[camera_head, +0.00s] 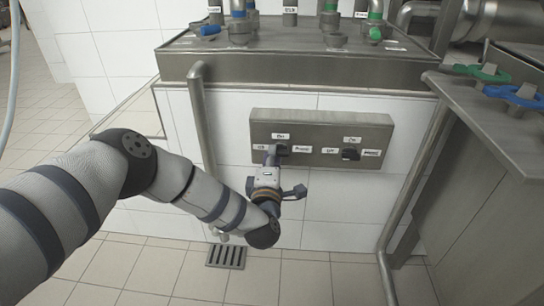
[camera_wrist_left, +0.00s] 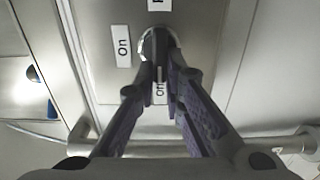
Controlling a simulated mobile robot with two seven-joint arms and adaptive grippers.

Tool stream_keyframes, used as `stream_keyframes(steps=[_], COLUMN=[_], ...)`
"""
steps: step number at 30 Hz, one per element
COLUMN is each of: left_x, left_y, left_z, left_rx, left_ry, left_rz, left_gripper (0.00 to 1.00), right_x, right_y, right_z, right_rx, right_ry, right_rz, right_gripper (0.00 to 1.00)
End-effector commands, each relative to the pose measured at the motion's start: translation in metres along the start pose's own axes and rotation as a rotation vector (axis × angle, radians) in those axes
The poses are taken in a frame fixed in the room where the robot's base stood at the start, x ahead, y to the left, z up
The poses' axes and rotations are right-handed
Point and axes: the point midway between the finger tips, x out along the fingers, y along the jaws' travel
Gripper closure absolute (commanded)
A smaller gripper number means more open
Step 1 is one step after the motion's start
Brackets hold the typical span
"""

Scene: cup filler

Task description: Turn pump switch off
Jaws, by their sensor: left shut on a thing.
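A grey metal switch box (camera_head: 320,124) is mounted on the white tiled wall in the head view. It has two dark rotary switches, each with small white labels around it. My left gripper (camera_head: 277,153) is at the left switch and mostly hides it. In the left wrist view, the fingers (camera_wrist_left: 161,72) close in on the round switch knob (camera_wrist_left: 160,42), with their tips at its sides. The label to its left reads "On"; another label shows partly between the fingers. The right switch (camera_head: 350,154) is untouched. I cannot read which switch is the pump's. My right gripper is not in view.
A steel bench (camera_head: 300,68) with pipes and blue and green valves stands above the box. A vertical pipe (camera_head: 203,125) runs left of it. A steel cabinet (camera_head: 490,130) is at the right. A floor drain (camera_head: 226,256) lies below, with tiled floor clear around it.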

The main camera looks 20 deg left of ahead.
Motion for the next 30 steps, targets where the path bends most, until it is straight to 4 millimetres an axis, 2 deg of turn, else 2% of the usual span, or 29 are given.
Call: stream_keyframes(steps=[15, 16, 18, 26, 30], left_x=[-0.001, -0.001, -0.001, -0.001, -0.016], left_y=[-0.002, -0.002, -0.002, -0.001, -0.002], left_z=[0.002, 0.002, 0.002, 0.001, 0.002], left_rx=[-0.017, -0.017, -0.016, -0.015, -0.015], left_ry=[-0.005, -0.005, -0.004, -0.002, -0.005], left_rz=[-0.005, -0.005, -0.004, -0.002, -0.005], left_gripper=[1.0, 0.83, 0.7, 0.7, 0.7], right_x=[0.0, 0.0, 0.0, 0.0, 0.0], right_y=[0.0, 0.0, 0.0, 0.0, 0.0], right_z=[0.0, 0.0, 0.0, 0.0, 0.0], right_rx=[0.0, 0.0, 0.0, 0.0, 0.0], right_ry=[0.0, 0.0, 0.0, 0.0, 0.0], right_rz=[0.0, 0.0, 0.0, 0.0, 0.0], right_gripper=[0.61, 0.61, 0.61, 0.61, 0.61])
